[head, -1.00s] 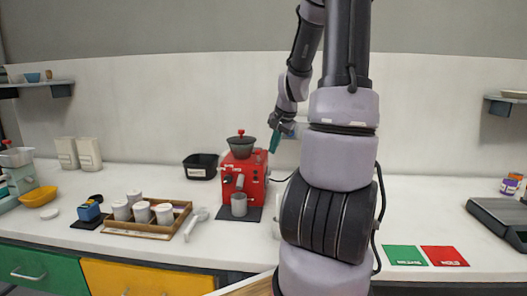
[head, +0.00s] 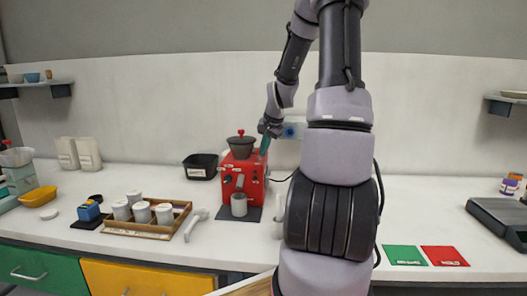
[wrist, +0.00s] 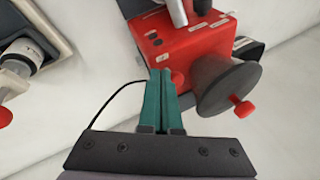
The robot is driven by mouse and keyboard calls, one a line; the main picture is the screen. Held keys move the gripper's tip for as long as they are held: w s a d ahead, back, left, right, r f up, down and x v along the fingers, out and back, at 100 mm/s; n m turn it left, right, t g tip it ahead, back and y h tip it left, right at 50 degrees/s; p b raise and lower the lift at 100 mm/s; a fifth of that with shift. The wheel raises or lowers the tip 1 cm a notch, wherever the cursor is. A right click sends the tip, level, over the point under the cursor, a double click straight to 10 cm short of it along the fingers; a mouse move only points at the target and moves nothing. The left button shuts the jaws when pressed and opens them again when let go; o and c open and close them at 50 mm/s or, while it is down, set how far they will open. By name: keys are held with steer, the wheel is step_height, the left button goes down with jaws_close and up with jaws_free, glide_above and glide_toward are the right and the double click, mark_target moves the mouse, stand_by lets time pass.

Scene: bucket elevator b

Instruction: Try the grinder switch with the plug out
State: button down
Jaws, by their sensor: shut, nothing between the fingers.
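The red grinder (head: 243,180) stands on the counter with a dark hopper (head: 240,148) and a red knob on top. A grey cup (head: 239,205) is at its front. My gripper (head: 264,146) has teal fingers, shut and empty, at the upper right of the grinder beside the hopper. In the wrist view the shut fingers (wrist: 161,80) point at the red body (wrist: 180,50), with the hopper (wrist: 225,85) to their right. I cannot tell whether they touch it. Small dark controls show on the body. A black cord (wrist: 98,105) leaves the grinder; its plug is not clearly visible.
A wall panel with a blue socket (head: 291,132) is behind my arm. A black bin (head: 201,167) stands left of the grinder, and a wooden tray (head: 148,230) of white cups is further left. Green (head: 405,256) and red (head: 445,256) mats lie at right. Counter between is partly hidden by my arm.

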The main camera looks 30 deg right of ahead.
steer(key=shift+w+d+r+g, duration=0.1)
steer(key=shift+w+d+g, duration=0.1)
steer(key=shift+g, duration=0.1)
steer(key=shift+w+r+g+y, duration=0.15)
steer(key=shift+g+y, duration=0.15)
steer(key=shift+y, duration=0.1)
steer(key=shift+w+d+r+m+g+y, duration=0.2)
steer(key=shift+w+d+g+y, duration=0.25)
steer(key=shift+w+g, duration=0.2)
steer(key=shift+w+d+r+m+g+y, duration=0.1)
steer(key=shift+w+d+r+g+y, duration=0.1)
steer(key=shift+w+d+g+y, duration=0.3)
steer(key=shift+w, duration=0.15)
steer(key=shift+r, duration=0.75)
